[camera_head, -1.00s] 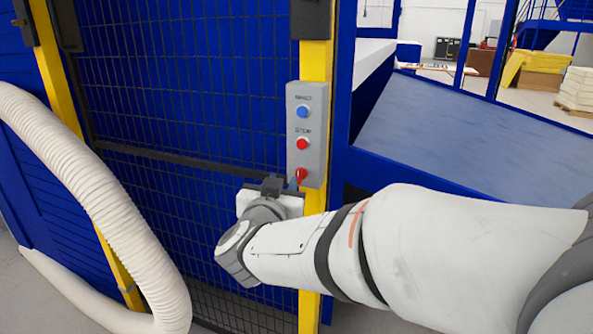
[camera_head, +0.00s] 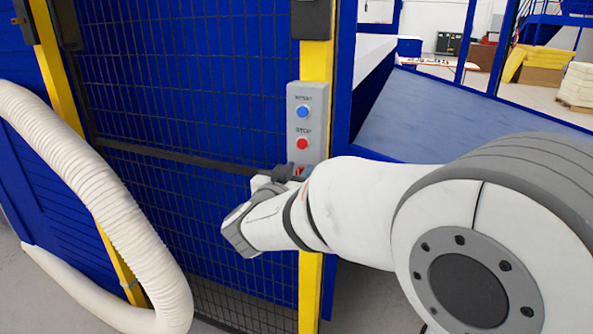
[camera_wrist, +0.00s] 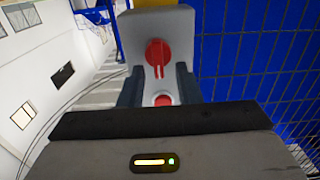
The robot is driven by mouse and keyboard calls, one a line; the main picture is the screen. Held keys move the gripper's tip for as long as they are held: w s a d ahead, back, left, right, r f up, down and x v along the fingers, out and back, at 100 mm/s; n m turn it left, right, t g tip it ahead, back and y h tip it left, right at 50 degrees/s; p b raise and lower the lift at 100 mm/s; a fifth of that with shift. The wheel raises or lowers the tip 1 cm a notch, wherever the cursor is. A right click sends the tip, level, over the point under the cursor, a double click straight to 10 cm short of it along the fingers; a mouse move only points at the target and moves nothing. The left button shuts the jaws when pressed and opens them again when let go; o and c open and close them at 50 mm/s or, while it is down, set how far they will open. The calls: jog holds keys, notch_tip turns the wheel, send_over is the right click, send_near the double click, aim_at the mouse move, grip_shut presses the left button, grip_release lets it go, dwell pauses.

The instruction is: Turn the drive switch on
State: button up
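The grey control box (camera_head: 307,110) on the yellow post carries a blue button (camera_head: 303,112), a red STOP button (camera_head: 302,144) and, at its bottom, the red drive switch (camera_head: 300,170). My gripper mostly hides the switch in the head view. In the wrist view the drive switch (camera_wrist: 158,52) is a red round knob with a narrow handle aimed toward the STOP button (camera_wrist: 162,100). My gripper (camera_wrist: 158,75) is open, with one finger on each side of the handle and gaps on both sides. I cannot tell how deep the fingers reach.
A blue mesh fence (camera_head: 200,90) stands left of the yellow post (camera_head: 314,65). A white corrugated hose (camera_head: 110,205) curves at the left. A sloped blue panel (camera_head: 440,115) lies right of the post, behind my arm.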

grip_shut()
jog(key=shift+s+f, duration=0.1)
jog(key=shift+f, duration=0.05)
dwell(0.4)
jog(key=shift+f+b, duration=0.15)
jog(key=shift+b, duration=0.2)
jog(key=m+b, duration=0.6)
jog(key=d+f+m+b, duration=0.1)
jog(key=m+b, duration=1)
jog(key=shift+s+d+f+m+b, duration=0.3)
jog(key=shift+d+f+b, duration=0.05)
jog(key=shift+f, duration=0.05)
jog(key=shift+r, duration=0.15)
